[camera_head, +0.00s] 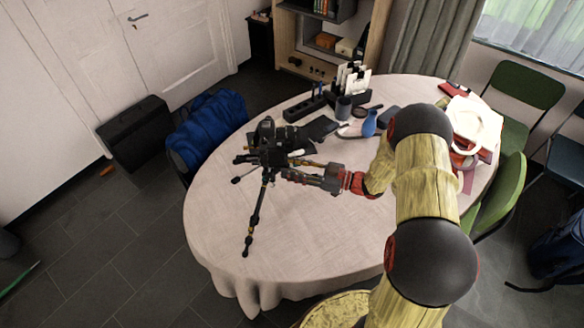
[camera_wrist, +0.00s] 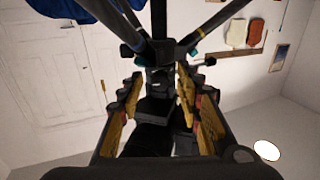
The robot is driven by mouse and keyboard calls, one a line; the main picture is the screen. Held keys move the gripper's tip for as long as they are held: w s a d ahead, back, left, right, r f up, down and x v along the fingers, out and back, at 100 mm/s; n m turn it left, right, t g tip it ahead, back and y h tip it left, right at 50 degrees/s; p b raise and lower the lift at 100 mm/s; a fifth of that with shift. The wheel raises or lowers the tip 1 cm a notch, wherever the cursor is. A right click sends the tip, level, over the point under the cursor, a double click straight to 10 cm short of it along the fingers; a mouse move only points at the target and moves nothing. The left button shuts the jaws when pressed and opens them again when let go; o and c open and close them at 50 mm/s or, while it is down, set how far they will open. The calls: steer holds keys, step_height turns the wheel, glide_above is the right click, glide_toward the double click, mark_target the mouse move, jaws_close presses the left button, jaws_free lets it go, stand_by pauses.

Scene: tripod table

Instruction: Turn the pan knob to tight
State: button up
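A black tripod (camera_head: 254,217) stands on the round table, with a black camera (camera_head: 268,132) on its head. My gripper (camera_head: 303,174) reaches in from the right at the height of the tripod head, just below the camera. In the wrist view, which looks upside down, the tripod's dark legs (camera_wrist: 208,28) spread out at the top. My gripper (camera_wrist: 160,76) is open there, with one yellow-padded finger on each side of the dark tripod head parts (camera_wrist: 158,105). The pan knob cannot be told apart from the other black parts. Whether the fingers touch anything is unclear.
The white-clothed table (camera_head: 225,215) is bare at its front left. A white bag (camera_head: 474,122) lies at the right. Green chairs (camera_head: 502,195) stand beyond it.

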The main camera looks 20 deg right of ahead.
steer(key=v, duration=1.2)
